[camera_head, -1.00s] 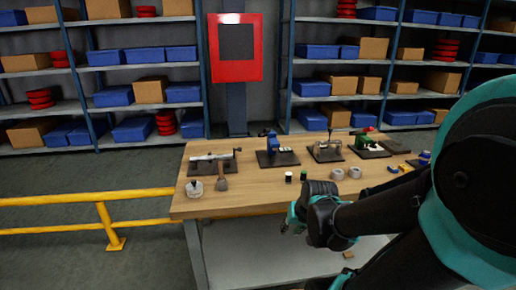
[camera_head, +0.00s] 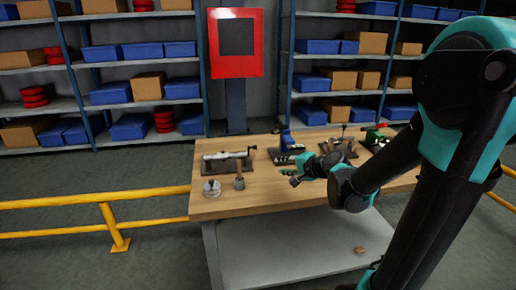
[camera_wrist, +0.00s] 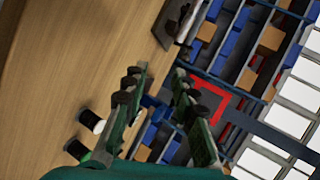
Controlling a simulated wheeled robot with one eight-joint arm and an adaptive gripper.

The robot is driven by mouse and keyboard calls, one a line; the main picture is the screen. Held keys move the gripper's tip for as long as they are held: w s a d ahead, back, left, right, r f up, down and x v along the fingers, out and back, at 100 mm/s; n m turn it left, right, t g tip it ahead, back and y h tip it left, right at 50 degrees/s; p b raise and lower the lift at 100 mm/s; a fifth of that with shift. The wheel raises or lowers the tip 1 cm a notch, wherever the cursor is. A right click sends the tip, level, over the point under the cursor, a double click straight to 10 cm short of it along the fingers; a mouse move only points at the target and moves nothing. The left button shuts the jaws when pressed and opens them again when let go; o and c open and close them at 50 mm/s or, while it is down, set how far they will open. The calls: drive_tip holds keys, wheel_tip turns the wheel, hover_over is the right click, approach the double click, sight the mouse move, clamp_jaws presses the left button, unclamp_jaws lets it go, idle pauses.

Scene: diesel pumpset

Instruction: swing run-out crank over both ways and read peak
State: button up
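My gripper (camera_head: 299,176) is raised over the middle of the bench in the head view. Its two green fingers stand apart with nothing between them in the wrist view (camera_wrist: 160,78). A pale metal shaft fixture (camera_head: 228,157) lies on a dark plate at the bench's left, with a small upright piece at its right end. It shows partly at the top of the wrist view (camera_wrist: 183,22). I cannot tell which is the run-out crank; no dial reading is legible.
A blue fixture (camera_head: 288,143) stands behind my gripper, and a green one (camera_head: 374,137) farther right. A round grey piece (camera_head: 211,188) and a mallet-like tool (camera_head: 239,181) sit at the front left. Two small cylinders (camera_wrist: 91,122) (camera_wrist: 76,150) stand near the fingers. A yellow rail (camera_head: 105,215) is left.

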sight(255, 147)
drive_tip(key=w+a+m, duration=0.1)
drive_tip(key=w+a, duration=0.3)
drive_tip(key=w, duration=0.1)
drive_tip(key=w+a+f+m+t, duration=0.1)
drive_tip(key=w+a, duration=0.3)
drive_tip(key=w, duration=0.2)
drive_tip(key=w+a+y, duration=0.1)
drive_tip(key=w+a, duration=0.3)
drive_tip(key=w, duration=0.2)
drive_tip(key=shift+f+m+t, duration=0.3)
drive_tip(key=shift+f+m, duration=0.1)
clamp_jaws()
